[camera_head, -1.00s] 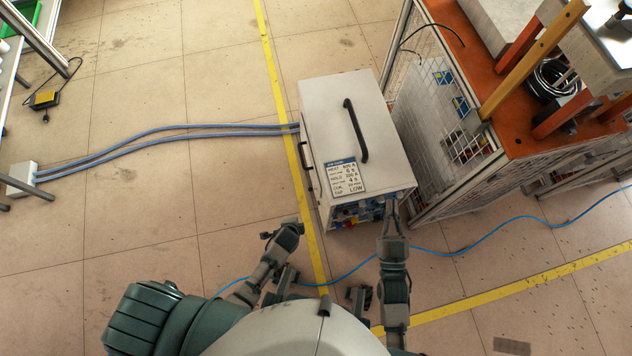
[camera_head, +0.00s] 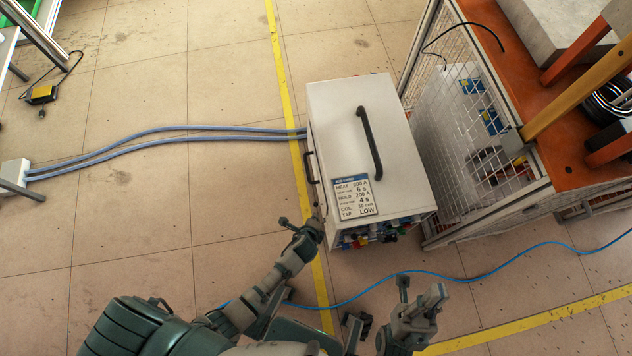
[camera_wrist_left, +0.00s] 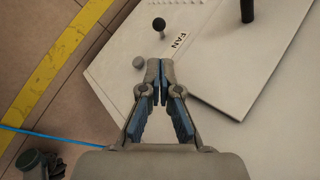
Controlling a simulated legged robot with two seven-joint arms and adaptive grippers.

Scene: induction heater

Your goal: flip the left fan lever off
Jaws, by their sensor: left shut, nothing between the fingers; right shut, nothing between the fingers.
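In the left wrist view, a small lever with a black ball tip (camera_wrist_left: 158,24) stands on a pale panel beside a "FAN" label (camera_wrist_left: 180,42). My left gripper (camera_wrist_left: 156,66) is shut and empty, its fingertips a little below the lever in the picture and apart from it. A round grey knob (camera_wrist_left: 139,62) is just left of the fingertips. In the head view, my left gripper (camera_head: 314,228) is at the lower left corner of the white heater cabinet (camera_head: 345,120). The lever cannot be made out there. My right gripper (camera_head: 437,293) is shut and empty, below the cabinet.
The cabinet has a black top handle (camera_head: 370,142) and a side handle (camera_head: 312,167). Hoses (camera_head: 160,131) run left from it. A mesh-sided orange workbench (camera_head: 530,110) stands close on the right. A blue cable (camera_head: 480,257) crosses the floor; open floor lies left.

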